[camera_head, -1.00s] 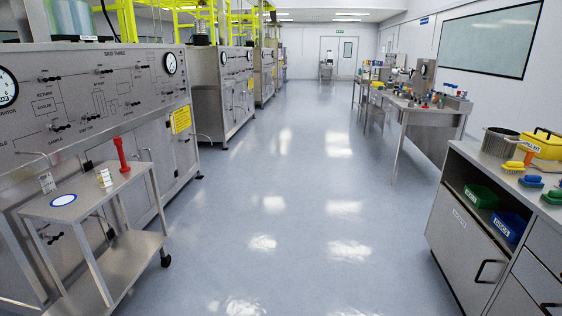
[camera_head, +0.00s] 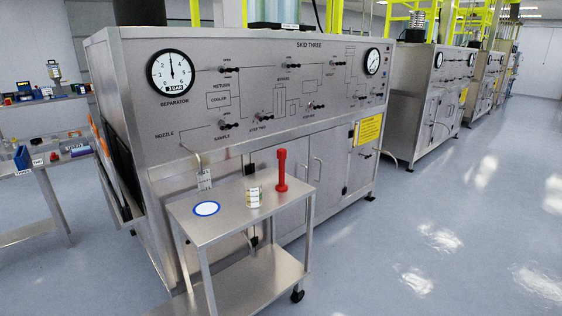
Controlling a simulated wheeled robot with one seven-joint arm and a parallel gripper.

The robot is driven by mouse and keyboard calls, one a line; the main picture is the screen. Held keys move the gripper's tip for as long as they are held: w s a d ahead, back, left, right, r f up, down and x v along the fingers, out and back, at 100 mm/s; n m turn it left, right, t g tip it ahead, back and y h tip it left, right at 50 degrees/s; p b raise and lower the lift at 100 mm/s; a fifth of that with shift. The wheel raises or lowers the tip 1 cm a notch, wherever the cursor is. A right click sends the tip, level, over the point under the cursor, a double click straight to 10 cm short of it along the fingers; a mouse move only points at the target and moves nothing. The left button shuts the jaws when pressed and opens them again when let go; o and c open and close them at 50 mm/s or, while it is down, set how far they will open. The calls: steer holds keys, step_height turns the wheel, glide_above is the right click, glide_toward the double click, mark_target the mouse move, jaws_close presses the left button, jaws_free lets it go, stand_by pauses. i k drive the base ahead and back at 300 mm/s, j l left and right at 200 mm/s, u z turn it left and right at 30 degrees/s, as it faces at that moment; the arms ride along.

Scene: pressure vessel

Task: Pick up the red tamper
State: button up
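The red tamper (camera_head: 281,171) stands upright on the top shelf of a steel cart (camera_head: 228,222), near the cart's back right corner. It has a wide round foot and a tall handle. A small labelled cup or jar (camera_head: 253,197) stands to its left. A white disc with a blue rim (camera_head: 206,208) lies further left on the same shelf. My gripper is not in view.
The steel panel of skid three (camera_head: 240,95) stands right behind the cart. A nozzle pipe with a tag (camera_head: 204,180) hangs at the cart's back edge. A side table (camera_head: 45,168) stands at far left. Blue floor (camera_head: 430,230) is clear to the right.

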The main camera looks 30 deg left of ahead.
mark_target(281, 187)
steer(key=i+j+u, duration=0.15)
steer(key=i+u, duration=0.25)
steer(key=i, duration=0.15)
steer(key=i+u, duration=0.4)
steer(key=i, duration=0.15)
steer(key=i+l+u, duration=0.25)
steer(key=i+u, duration=0.15)
steer(key=i, duration=0.15)
